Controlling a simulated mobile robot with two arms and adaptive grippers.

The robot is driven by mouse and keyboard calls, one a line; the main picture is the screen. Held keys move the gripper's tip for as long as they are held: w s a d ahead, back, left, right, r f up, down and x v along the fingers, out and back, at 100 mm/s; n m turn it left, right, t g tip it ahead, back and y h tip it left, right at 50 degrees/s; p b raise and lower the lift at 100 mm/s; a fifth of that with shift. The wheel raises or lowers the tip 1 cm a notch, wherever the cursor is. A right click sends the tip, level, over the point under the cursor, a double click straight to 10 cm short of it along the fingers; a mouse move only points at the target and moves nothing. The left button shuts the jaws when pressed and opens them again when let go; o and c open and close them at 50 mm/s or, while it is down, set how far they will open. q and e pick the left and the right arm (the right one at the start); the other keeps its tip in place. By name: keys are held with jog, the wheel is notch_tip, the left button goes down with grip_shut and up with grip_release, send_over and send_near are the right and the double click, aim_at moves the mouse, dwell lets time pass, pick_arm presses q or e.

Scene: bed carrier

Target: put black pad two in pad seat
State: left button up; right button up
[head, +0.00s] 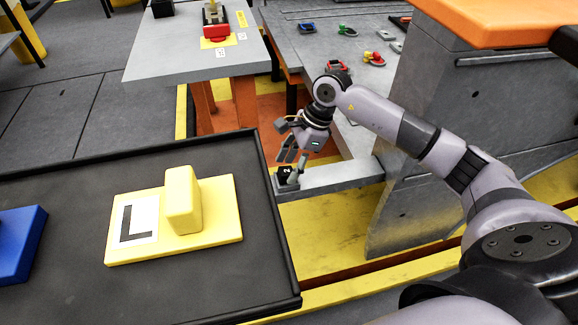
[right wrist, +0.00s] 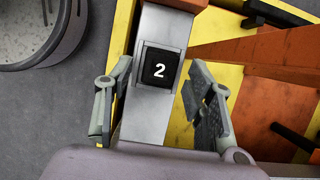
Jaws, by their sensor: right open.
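The black pad two (head: 286,175), a small dark block with a white 2 on its face, sits at the free end of a grey beam (head: 335,178) in the head view. My right gripper (head: 292,157) is open right at the pad, pointing down at it. In the right wrist view the pad (right wrist: 160,68) lies between the spread fingers, with a gap on both sides. The pad rests on a paler square at the beam's end; I cannot tell whether this is the pad seat. My left gripper is out of view.
A dark tray (head: 262,250) at the front left carries a yellow block marked L (head: 220,210) and a blue block (head: 18,245). A grey table (head: 180,60) stands behind. A large grey slanted support (head: 440,130) rises on the right, close to my right arm.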

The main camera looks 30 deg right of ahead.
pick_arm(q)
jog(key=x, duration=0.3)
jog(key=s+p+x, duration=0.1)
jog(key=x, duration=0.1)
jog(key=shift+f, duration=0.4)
pick_arm(e)
jog(key=v, duration=1.1)
jog(key=shift+f, duration=0.15)
